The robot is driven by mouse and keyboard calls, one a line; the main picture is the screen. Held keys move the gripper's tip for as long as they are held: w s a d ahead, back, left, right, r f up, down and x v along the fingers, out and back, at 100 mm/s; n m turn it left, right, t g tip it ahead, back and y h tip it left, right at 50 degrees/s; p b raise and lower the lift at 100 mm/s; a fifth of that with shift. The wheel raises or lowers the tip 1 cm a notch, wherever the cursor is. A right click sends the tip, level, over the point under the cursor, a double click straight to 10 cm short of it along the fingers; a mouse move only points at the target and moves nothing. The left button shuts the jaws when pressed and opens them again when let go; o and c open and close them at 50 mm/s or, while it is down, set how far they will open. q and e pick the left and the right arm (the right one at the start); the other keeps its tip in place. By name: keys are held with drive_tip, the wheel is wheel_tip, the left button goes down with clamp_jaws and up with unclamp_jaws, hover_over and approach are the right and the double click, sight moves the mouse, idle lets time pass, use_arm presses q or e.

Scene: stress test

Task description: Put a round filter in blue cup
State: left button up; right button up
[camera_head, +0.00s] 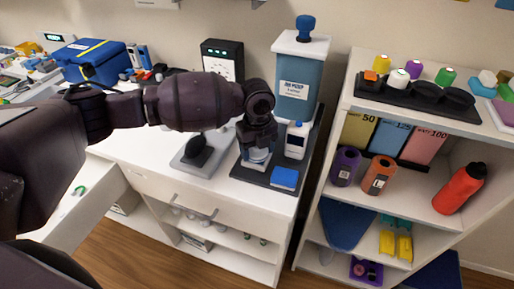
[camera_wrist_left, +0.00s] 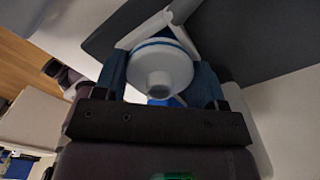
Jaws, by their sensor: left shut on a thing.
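My left gripper (camera_head: 257,152) reaches down over the white counter at the foot of the blue dispenser. It is shut on a white round piece with a blue band, which shows below the fingers in the head view (camera_head: 256,163). In the left wrist view this round piece (camera_wrist_left: 160,70) lies between the two blue-padded fingers, with a short white spout facing the camera. It looks like a round filter, but I cannot be sure. I cannot pick out a blue cup for certain. My right gripper is not in view.
A tall blue dispenser (camera_head: 298,85) and a small white device (camera_head: 297,139) stand close behind the gripper. A blue pad (camera_head: 285,178) lies in front on the dark tray (camera_head: 257,179). A scale-like grey plate (camera_head: 187,164) is to the left; a shelf unit (camera_head: 345,105) stands right.

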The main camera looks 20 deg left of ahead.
use_arm(q)
drive_tip(key=o, duration=1)
drive_tip(key=shift+r, duration=0.1)
wheel_tip(320, 180, up, 11)
drive_tip(key=shift+f+p, duration=0.15)
drive_tip(key=shift+p, duration=0.45)
